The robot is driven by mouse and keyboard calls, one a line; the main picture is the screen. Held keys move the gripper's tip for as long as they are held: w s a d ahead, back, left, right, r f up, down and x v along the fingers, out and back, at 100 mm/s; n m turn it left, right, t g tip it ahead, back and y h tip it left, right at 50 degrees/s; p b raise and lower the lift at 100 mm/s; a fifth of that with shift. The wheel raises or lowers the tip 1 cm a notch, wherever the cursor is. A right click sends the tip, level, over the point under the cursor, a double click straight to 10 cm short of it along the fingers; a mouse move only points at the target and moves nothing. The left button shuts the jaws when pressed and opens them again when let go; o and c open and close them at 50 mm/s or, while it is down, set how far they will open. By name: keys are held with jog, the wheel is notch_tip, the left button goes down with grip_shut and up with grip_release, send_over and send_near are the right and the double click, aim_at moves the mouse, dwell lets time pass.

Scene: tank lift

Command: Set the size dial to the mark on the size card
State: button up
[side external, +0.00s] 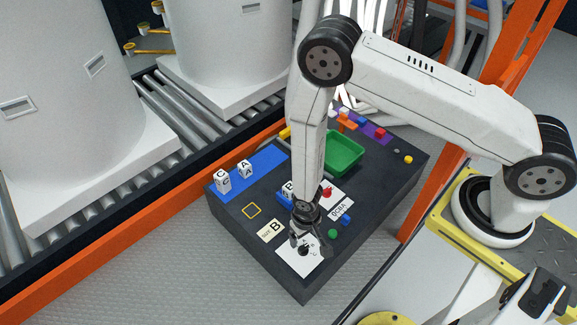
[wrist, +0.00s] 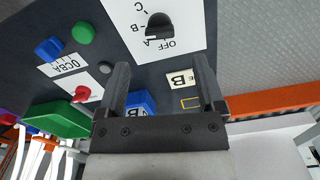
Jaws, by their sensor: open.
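The black size dial (wrist: 160,24) sits on a white plate (wrist: 190,15) marked C, B, A and OFF. I cannot tell surely which mark its pointer faces. The cream size card (wrist: 178,79) shows a B; it also lies beside the plate in the side view (side external: 269,231). My gripper (wrist: 160,62) is open and empty, its fingers apart. In the wrist view the dial is beyond the fingertips, between their lines. In the side view my gripper (side external: 304,238) is over the dial's plate and partly hides it.
A red knob (side external: 327,192), a label reading OCBA (side external: 342,209), blue and green buttons, and a green tray (side external: 343,154) are on the dark board. Lettered white blocks (side external: 222,181) stand on a blue strip. A yellow outlined square (side external: 251,211) is bare.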

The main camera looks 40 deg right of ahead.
jog(key=shift+r, duration=0.95)
jog(key=w+d+r+n+t, duration=0.1)
jog(key=w+d+r, duration=0.15)
jog(key=r, duration=0.65)
jog(key=w+d+r, duration=0.1)
jog(key=d+r, duration=0.2)
jog(key=r, duration=0.5)
jog(key=s+d+r, duration=0.2)
jog(key=d+r, duration=0.1)
jog(key=r, duration=0.3)
jog(key=s+d+r+n+t, duration=0.1)
jog(key=s+d+r, duration=0.2)
jog(key=r, duration=0.3)
jog(key=shift+s+d+r+t, duration=0.2)
jog(key=shift+d+r+t, duration=0.1)
jog(key=shift+d, duration=0.2)
